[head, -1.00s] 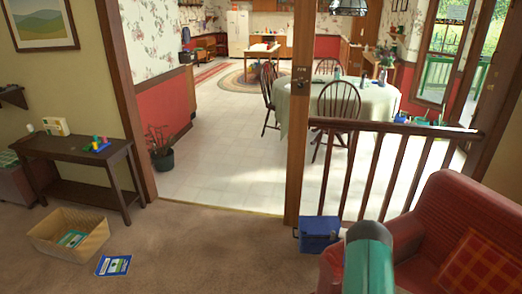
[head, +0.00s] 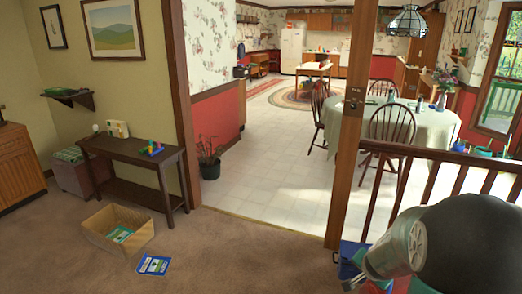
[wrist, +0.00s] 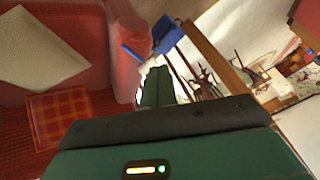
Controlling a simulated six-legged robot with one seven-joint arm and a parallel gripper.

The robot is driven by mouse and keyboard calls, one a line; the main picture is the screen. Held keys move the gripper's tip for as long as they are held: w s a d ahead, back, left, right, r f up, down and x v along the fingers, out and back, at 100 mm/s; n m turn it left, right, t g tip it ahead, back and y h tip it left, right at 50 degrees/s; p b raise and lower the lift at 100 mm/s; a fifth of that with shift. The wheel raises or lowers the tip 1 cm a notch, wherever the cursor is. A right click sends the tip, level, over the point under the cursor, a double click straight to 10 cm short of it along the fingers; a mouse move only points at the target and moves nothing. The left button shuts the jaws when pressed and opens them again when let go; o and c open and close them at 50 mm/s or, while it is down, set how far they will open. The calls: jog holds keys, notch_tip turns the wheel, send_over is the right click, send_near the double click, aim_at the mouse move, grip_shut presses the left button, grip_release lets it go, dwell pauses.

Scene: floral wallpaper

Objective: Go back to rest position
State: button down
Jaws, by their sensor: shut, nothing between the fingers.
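My gripper (wrist: 156,88) shows in the wrist view as green fingers close together, shut with nothing held. Its dark and green body fills the bottom of that view. The wrist view is tilted and looks over a red armchair (wrist: 30,112) with a plaid cushion (wrist: 60,115). A blue box (wrist: 168,36) lies beyond the fingers, apart from them. In the head view, grey and black parts of my arm are at the lower right; the fingers cannot be made out there.
A wooden railing (head: 440,155) and door post (head: 350,130) stand near my arm. The blue box (head: 350,258) is partly hidden by my arm. A cardboard box (head: 100,238) and a blue booklet (head: 154,265) lie on the carpet by a dark side table (head: 120,150). The doorway floor is clear.

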jog(key=s+a+r+n+y, duration=0.1)
jog(key=s+a+r+n, duration=0.2)
jog(key=a+r, duration=0.4)
jog(key=s+a+r+n+y, duration=0.2)
jog(key=s+a+r+n, duration=0.1)
jog(key=a+r, duration=0.35)
jog(key=s+a+r+n, duration=0.2)
jog(key=s+a+r, duration=0.1)
jog(key=s, duration=0.5)
jog(key=s+a+r+n, duration=0.3)
jog(key=s+r, duration=0.1)
jog(key=s, duration=0.4)
jog(key=shift+s+a+g, duration=0.25)
jog(key=shift+s+g, duration=0.05)
jog(key=shift+g, duration=0.1)
